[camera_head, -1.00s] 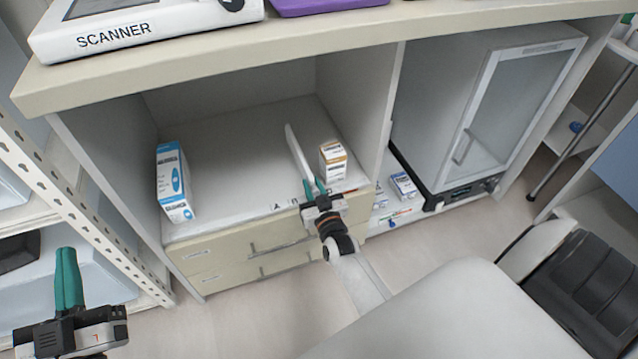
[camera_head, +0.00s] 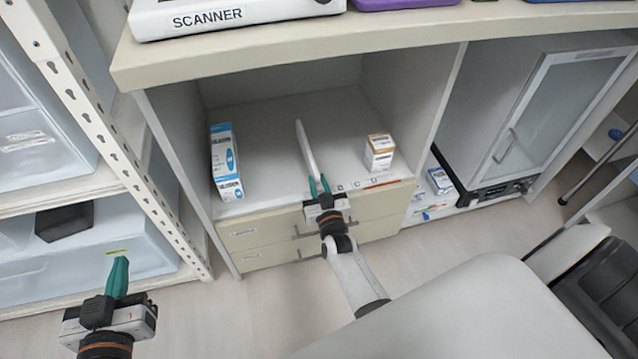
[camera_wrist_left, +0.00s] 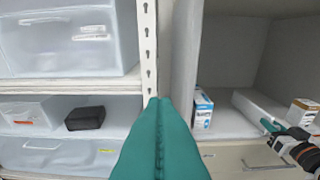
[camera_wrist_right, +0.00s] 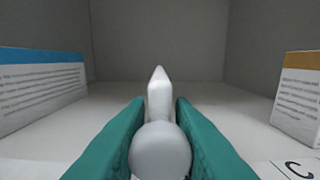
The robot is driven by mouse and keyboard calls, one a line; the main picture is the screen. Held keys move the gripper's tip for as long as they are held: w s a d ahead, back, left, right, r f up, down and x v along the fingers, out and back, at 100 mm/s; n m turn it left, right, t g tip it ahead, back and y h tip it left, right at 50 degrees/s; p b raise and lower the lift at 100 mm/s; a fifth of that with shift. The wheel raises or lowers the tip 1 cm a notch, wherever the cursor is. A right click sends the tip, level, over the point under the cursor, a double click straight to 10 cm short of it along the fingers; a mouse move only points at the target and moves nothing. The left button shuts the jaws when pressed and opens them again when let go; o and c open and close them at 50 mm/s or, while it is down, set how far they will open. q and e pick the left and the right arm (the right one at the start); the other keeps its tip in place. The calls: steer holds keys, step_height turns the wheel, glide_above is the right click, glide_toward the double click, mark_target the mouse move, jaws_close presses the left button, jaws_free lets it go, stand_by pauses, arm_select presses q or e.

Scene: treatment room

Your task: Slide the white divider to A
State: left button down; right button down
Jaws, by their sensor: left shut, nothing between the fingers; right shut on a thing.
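The white divider (camera_head: 306,148) stands upright as a thin panel on the shelf, between two boxes. My right gripper (camera_head: 319,186) is shut on the rounded front end of the divider (camera_wrist_right: 158,105), at the shelf's front edge. On the edge, the labels B (camera_head: 340,188), C (camera_head: 356,184) and D (camera_head: 373,181) show to the right of this gripper. Label A is not visible, with the gripper covering part of the strip. In the right wrist view, a C label (camera_wrist_right: 292,168) lies right of the fingers. My left gripper (camera_head: 119,276) is shut and empty, low at the left, away from the shelf.
A blue-white box (camera_head: 226,162) stands left of the divider and an orange-white box (camera_head: 379,152) stands right; there is free shelf on both sides. Drawers (camera_head: 276,226) are below. A perforated rack post (camera_head: 100,130) stands at the left.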

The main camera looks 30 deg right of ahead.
mark_target(319, 192)
steer(key=c, duration=1.3)
jaws_free()
steer(key=shift+w+a, duration=0.1)
steer(key=shift+a, duration=0.25)
arm_select(q)
steer(key=shift+a, duration=0.1)
arm_select(e)
steer(key=shift+d, duration=0.1)
steer(key=shift+s, duration=0.2)
steer(key=p+v, duration=0.2)
steer(key=v, duration=0.3)
arm_select(q)
steer(key=s+a+f+g+y+p, duration=0.1)
steer(key=s+a+f+g+y, duration=0.1)
steer(key=s+f+g, duration=0.6)
steer(key=shift+s+a+f+g+y, duration=0.35)
steer(key=shift+a+f, duration=0.3)
steer(key=shift+a, duration=0.25)
arm_select(e)
steer(key=v, duration=0.6)
steer(key=shift+s+f, duration=0.1)
steer(key=shift+s, duration=0.2)
